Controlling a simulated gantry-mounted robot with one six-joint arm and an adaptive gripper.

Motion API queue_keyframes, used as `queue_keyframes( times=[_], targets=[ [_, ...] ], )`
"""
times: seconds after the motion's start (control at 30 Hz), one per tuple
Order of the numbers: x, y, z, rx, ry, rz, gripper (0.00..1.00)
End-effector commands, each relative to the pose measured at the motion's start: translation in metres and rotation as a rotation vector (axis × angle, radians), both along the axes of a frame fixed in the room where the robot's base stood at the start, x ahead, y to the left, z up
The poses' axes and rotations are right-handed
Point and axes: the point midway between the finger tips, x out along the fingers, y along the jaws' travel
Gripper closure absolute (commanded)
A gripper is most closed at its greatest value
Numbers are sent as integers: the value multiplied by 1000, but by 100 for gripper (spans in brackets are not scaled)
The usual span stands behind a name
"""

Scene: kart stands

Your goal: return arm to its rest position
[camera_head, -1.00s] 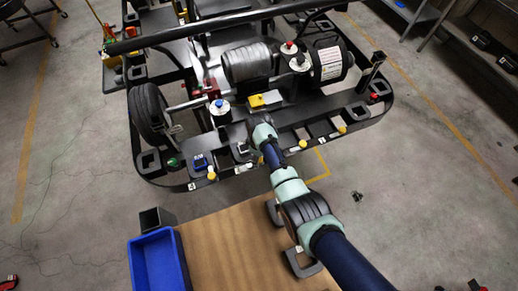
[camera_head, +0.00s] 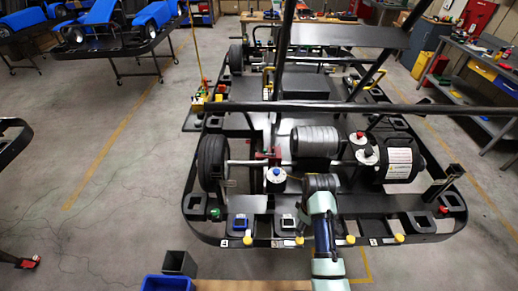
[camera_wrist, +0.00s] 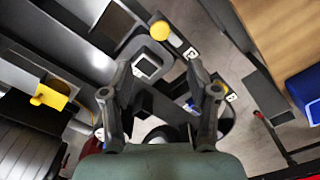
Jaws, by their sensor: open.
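My arm (camera_head: 325,245) reaches up from the bottom of the head view over the front edge of the black kart stand (camera_head: 370,228). My gripper (camera_wrist: 165,78) shows in the wrist view with its two fingers spread apart and nothing between them. In that view it is above the stand's front rail, near a socket with a white-and-dark square piece (camera_wrist: 146,66). In the head view the fingertips are hidden behind my wrist.
On the stand are a wheel (camera_head: 212,162), a ribbed cylinder (camera_head: 315,141), a black motor (camera_head: 400,163) and several coloured knobs. A blue bin (camera_head: 167,283) and a dark square tube (camera_head: 180,263) lie at the bottom. Open floor (camera_head: 110,210) is at left.

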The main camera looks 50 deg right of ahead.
Motion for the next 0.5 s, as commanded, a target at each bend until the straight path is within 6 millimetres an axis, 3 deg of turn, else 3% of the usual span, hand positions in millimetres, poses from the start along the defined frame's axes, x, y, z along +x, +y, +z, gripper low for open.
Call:
queue_keyframes(
  times=[0.23, 0.3, 0.37, 0.47, 0.5],
  targets=[
    [1, 1, 0, -2, -2, 1, 40],
    [14, 11, 3, -27, -26, 8, 40],
    [35, 30, 10, -72, -75, 14, 40],
    [83, 85, 34, -164, -222, 26, 40],
    [101, 114, 48, -195, -301, 29, 40]
  ],
)
